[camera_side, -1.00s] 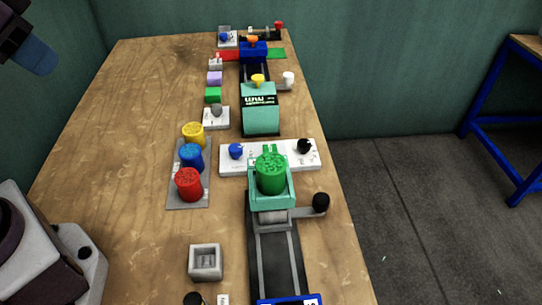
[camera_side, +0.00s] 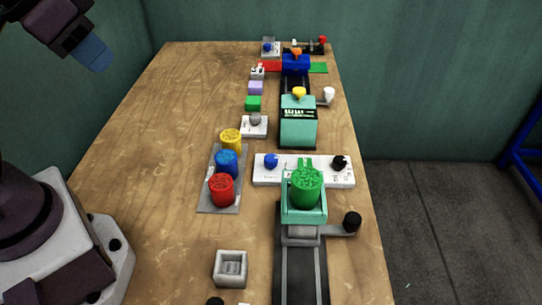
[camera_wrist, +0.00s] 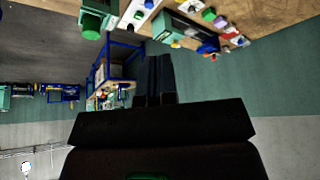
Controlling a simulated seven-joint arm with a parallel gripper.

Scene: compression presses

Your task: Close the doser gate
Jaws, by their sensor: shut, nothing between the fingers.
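Farther back is a teal box (camera_side: 298,131) with a yellow knob and a side lever with a white knob (camera_side: 328,94). My gripper (camera_side: 95,55), with blue fingers, is shut and empty, high at upper left, far from both. Its fingers show dark in the wrist view (camera_wrist: 153,78).
A white panel (camera_side: 308,180) with blue and black knobs lies behind the near unit. Red (camera_side: 221,190), blue (camera_side: 227,163) and yellow (camera_side: 231,139) cylinders stand on a grey plate. A grey square cup (camera_side: 230,268) is nearer. The table's left side is clear.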

